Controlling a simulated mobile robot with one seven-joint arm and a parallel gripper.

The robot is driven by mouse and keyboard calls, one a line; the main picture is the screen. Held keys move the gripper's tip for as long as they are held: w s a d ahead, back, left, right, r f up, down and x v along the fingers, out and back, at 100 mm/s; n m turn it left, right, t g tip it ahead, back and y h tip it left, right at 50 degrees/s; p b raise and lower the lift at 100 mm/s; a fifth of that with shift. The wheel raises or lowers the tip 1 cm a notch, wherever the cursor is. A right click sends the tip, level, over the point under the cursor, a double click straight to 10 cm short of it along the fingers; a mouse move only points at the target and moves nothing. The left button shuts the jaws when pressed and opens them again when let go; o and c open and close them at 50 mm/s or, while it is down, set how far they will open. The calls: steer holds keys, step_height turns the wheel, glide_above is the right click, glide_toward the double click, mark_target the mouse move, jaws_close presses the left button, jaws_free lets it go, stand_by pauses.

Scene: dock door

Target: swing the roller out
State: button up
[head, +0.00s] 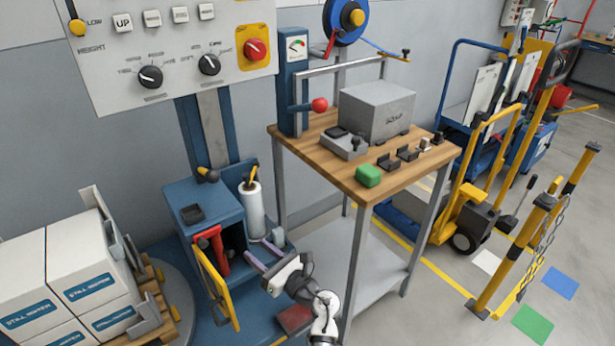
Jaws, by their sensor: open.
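A blue machine carriage (180,205) stands on the column left of the table. A white roll (254,212) stands upright on its right side, with a yellow and black handle (251,173) above it. A red bent part (219,255) sits at the open front of the carriage. A yellow-framed flap (213,285) stands out to the front left. I cannot tell for sure which of these is the roller. My gripper (258,259) is open, below the white roll and to the right of the red part. Its fingers point at the carriage; whether they touch anything is unclear.
Stacked white boxes (88,262) on a pallet stand at the left. A control panel (170,50) hangs above. A wooden-topped table (345,175) with a grey box stands close on the right. Open floor (420,310) lies beyond, with yellow posts and a trolley.

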steer(key=w+d+r+m+t+h, duration=0.2)
steer(key=d+r+m+t+h, duration=0.4)
steer(key=r+m, duration=0.4)
steer(key=w+d+r+m+t+h, duration=0.2)
steer(key=d+r+m+t+h, duration=0.3)
steer(key=r+m, duration=0.5)
steer(key=shift+w+d+r+m+t+h, duration=0.2)
steer(key=shift+d+r+m+t+h, duration=0.2)
steer(key=shift+m+t+h, duration=0.4)
